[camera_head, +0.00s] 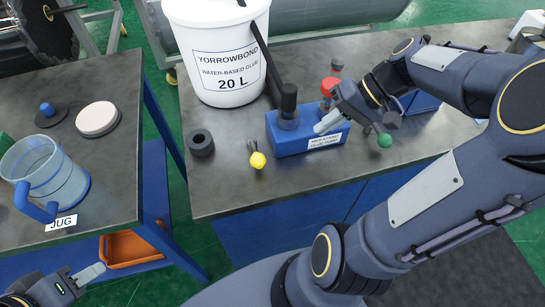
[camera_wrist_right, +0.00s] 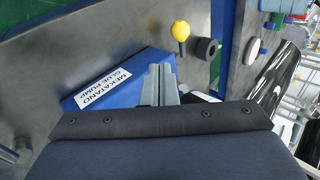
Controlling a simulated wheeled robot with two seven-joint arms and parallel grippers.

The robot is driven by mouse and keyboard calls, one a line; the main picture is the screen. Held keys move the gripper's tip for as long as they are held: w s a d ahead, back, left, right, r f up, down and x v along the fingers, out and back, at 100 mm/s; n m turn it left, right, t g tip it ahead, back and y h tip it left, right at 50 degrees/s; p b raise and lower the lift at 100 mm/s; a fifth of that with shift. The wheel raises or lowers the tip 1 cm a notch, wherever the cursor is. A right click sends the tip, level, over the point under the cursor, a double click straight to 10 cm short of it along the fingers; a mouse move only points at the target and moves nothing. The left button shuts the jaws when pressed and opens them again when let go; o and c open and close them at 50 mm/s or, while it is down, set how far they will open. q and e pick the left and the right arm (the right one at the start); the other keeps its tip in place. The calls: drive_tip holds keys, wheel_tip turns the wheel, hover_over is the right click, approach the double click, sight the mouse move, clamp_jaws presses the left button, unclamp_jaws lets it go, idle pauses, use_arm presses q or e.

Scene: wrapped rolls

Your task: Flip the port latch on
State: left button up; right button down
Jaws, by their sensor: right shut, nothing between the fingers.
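A blue glue pump (camera_head: 292,138) with a white label sits on the right-hand dark table; it also shows in the right wrist view (camera_wrist_right: 120,75). A yellow ball knob (camera_head: 257,160) on a short dark stem stands out from its left front side and shows in the wrist view (camera_wrist_right: 181,31). A green ball knob (camera_head: 384,140) shows by the pump's right part. I cannot tell which knob is the port latch. My right gripper (camera_head: 322,125) is shut and empty over the pump, beside its label; its fingers show in the wrist view (camera_wrist_right: 160,76). My left gripper (camera_head: 97,271) is low at the left, partly cut off.
A white glue bucket (camera_head: 212,83) stands behind the pump. A black ring (camera_head: 201,142) lies left of the yellow knob. A red part (camera_head: 330,87) rises behind my right gripper. The left table (camera_head: 90,165) holds a clear jug (camera_head: 55,175); an orange tray (camera_head: 130,248) is below.

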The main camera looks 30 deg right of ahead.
sight(256, 153)
idle(0.3)
drive_tip(key=x, duration=0.9)
drive_tip(key=shift+a+f, duration=0.2)
drive_tip(key=shift+f, duration=0.05)
drive_tip(key=a, duration=0.1)
drive_tip(key=w+a, duration=0.1)
drive_tip(key=a, duration=0.1)
drive_tip(key=shift+w+f, duration=0.2)
drive_tip(key=shift+f, duration=0.1)
drive_tip(key=shift+w+a+f, duration=0.1)
drive_tip(key=shift+w+a, duration=0.05)
drive_tip(key=shift+a, duration=0.25)
